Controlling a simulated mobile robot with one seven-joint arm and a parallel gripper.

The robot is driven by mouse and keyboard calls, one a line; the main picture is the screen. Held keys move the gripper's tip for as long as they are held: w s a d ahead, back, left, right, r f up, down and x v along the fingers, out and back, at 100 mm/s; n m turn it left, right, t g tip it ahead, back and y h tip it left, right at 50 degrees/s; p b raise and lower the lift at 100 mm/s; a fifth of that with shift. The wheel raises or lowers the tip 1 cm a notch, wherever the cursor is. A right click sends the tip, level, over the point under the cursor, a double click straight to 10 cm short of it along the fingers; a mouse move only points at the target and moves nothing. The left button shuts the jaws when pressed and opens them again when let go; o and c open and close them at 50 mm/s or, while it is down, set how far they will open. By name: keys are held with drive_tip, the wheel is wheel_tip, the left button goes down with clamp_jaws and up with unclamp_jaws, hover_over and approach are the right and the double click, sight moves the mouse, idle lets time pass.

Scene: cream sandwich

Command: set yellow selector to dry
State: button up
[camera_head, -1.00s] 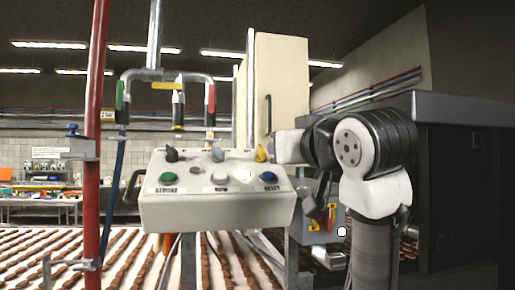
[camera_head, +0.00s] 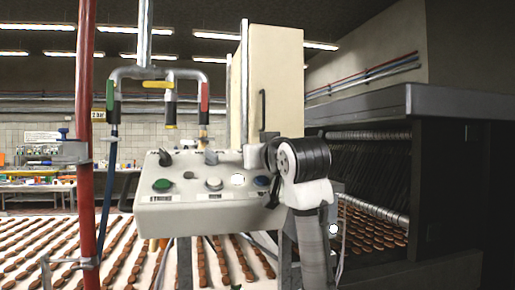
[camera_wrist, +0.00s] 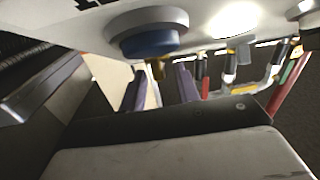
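The yellow selector (camera_wrist: 158,68) shows in the wrist view as a small yellow piece beyond the blue button (camera_wrist: 150,40). My gripper (camera_wrist: 161,72) is open there, its two fingers pointing toward the panel with the yellow piece in line between their tips. I cannot tell whether they touch it. In the head view my white wrist covers the selector's place at the upper right of the light grey control panel (camera_head: 190,214), and my fingers are hidden. The dry mark is not readable.
A red pipe (camera_head: 84,150) stands left. Coloured valve handles (camera_head: 158,85) hang above. A dark machine opening (camera_head: 370,180) with biscuit rows lies right.

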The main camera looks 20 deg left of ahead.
clamp_jaws()
idle(0.3)
drive_tip(key=shift+w+d+n+g+y, duration=0.1)
drive_tip(key=shift+w+n+g+y, duration=0.05)
drive_tip(key=shift+n+g+y, duration=1.75)
drive_tip(key=shift+n+g, duration=0.9)
drive_tip(key=shift+n, duration=0.6)
drive_tip(key=shift+w, duration=0.1)
unclamp_jaws()
